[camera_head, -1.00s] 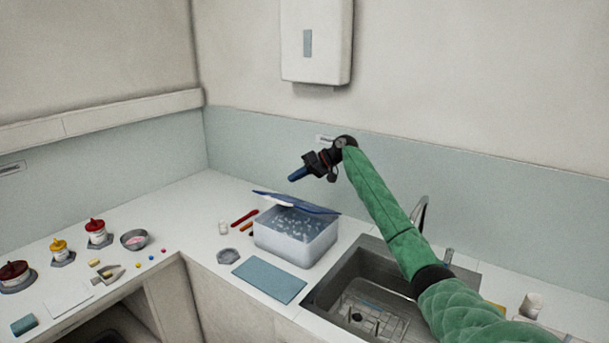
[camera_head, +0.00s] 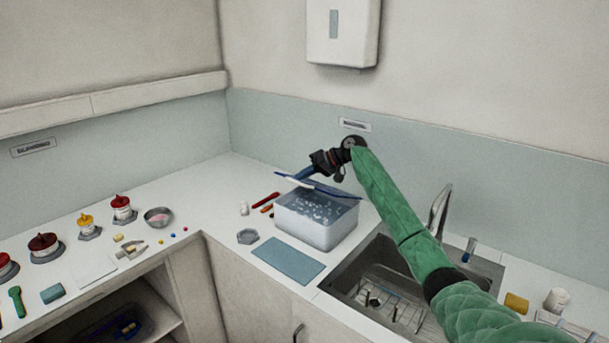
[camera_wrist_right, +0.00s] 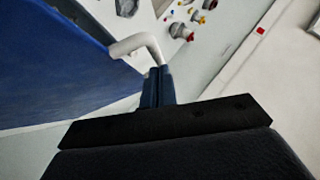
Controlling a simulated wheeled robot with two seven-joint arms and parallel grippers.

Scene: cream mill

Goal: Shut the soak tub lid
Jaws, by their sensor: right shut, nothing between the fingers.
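The soak tub (camera_head: 318,231) is a pale translucent box of water with small bits in it, standing on the counter left of the sink. Its blue lid (camera_head: 335,192) is partly raised and tilted, with the opening facing me. My right gripper (camera_head: 303,176) is shut and empty, its blue fingers at the upper left part of the lid. In the right wrist view the shut fingertips (camera_wrist_right: 157,72) are beside a pale bent handle (camera_wrist_right: 140,43) at the edge of the blue lid (camera_wrist_right: 55,70). I cannot tell whether they touch. My left gripper is not in view.
A blue-grey mat (camera_head: 288,260) lies in front of the tub. A sink (camera_head: 340,288) with a faucet (camera_head: 440,210) is to the right, under my right arm. Red and orange tools (camera_head: 265,200) lie left of the tub. Jars and a bowl (camera_head: 158,217) stand on the left counter.

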